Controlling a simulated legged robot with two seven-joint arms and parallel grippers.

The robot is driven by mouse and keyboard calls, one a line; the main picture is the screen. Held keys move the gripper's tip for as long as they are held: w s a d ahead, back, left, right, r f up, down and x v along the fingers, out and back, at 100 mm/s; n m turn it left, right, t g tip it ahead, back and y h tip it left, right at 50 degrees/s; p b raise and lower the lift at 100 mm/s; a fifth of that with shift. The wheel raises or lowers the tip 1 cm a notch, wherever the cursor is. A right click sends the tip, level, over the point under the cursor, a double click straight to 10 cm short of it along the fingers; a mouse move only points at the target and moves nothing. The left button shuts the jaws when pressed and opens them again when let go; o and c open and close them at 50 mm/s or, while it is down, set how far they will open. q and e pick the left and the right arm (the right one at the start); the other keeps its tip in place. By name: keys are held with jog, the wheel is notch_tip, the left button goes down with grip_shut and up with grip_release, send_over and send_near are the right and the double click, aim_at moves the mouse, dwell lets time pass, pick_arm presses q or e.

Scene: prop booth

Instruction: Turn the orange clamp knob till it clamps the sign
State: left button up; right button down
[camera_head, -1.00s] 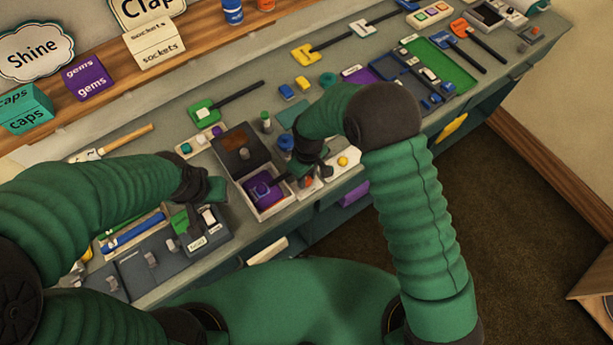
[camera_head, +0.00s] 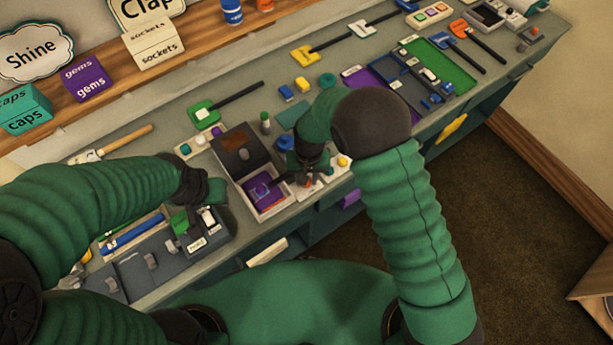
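A small orange-red part (camera_head: 309,183) sits on a pale block at the bench's front edge; it may be the clamp knob, but it is small and partly covered. My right gripper (camera_head: 303,175) is right over this block, pointing down, and its finger gap is too dark to read. My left gripper (camera_head: 203,197) hangs beside a dark grey unit (camera_head: 208,243) with a green piece and a white switch. Its fingers are not clear. A "Shine" sign (camera_head: 35,52) and a "Clap" sign (camera_head: 146,8) stand at the back. I cannot tell which sign the clamp belongs to.
An open box (camera_head: 272,211) with a purple inside lies left of my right gripper. A yellow knob (camera_head: 343,161) is just to its right. Several tools and trays cover the bench to the right. A wooden-handled tool (camera_head: 127,139) lies behind my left arm.

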jog(key=shift+w+r, duration=0.2)
jog(key=shift+w, duration=0.15)
jog(key=c, duration=1.3)
grip_release()
jog(key=shift+o, duration=1.1)
jog(key=shift+s+f, duration=0.1)
jog(key=shift+s, duration=0.1)
jog(key=r, duration=0.5)
jog(key=r+b, duration=0.1)
jog(key=r, duration=0.5)
jog(key=r+b, duration=0.1)
jog(key=r, duration=0.4)
jog(key=shift+d+r, duration=0.25)
jog(key=shift+r, duration=0.05)
